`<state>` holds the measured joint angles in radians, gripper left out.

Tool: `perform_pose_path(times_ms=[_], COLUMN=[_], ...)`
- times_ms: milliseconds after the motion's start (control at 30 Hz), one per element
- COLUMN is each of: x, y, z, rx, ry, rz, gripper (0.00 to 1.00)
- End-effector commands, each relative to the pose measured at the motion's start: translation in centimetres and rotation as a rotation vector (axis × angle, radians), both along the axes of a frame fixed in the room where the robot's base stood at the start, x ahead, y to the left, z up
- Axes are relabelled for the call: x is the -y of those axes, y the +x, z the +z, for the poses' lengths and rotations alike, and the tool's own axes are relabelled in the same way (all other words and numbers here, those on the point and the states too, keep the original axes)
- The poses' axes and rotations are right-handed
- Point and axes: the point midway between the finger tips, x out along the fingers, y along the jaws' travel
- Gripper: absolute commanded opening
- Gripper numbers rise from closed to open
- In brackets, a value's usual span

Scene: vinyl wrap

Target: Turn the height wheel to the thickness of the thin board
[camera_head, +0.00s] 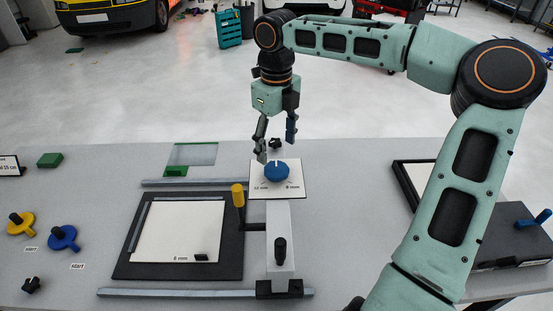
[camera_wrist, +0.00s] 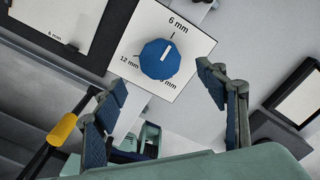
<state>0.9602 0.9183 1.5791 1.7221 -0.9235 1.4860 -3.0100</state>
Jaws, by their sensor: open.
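The blue height wheel (camera_head: 277,172) sits on a white scale card (camera_head: 292,191). In the wrist view, the wheel (camera_wrist: 160,60) lies between and beyond my fingertips, its white mark pointing roughly toward "6 mm". The card (camera_wrist: 148,21) also shows "12 mm" and a partly hidden label, which reads "8 mm" in the head view. My gripper (camera_head: 276,148) is open and empty, pointing down just above the wheel; its fingers (camera_wrist: 161,80) seem apart from it. A white board (camera_head: 176,230) marked "6 mm" lies on a black bed, left of the wheel.
A yellow-handled lever (camera_head: 238,196) stands close left of the card, with a grey column (camera_head: 281,239) in front. Yellow (camera_head: 20,223) and blue (camera_head: 63,238) cranked discs lie at the left. A dark framed panel (camera_head: 402,183) and a dark box (camera_head: 510,250) stand right, partly behind my arm.

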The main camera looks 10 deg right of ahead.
Motion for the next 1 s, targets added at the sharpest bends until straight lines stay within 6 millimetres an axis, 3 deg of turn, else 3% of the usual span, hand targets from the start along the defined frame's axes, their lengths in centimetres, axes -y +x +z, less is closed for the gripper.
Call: perform_pose_path(times_ms=[200,467,767,1000], x=[0.0,0.0,-0.2,-1.8], y=[0.0,0.0,0.1,1.7], z=[3.7,4.9,4.5,0.1], rx=[0.001,-0.001,-0.003,0.001], ry=[0.001,0.000,-0.006,-0.068], rz=[0.000,0.000,-0.017,-0.289], gripper=[0.66,0.66,0.66,0.66])
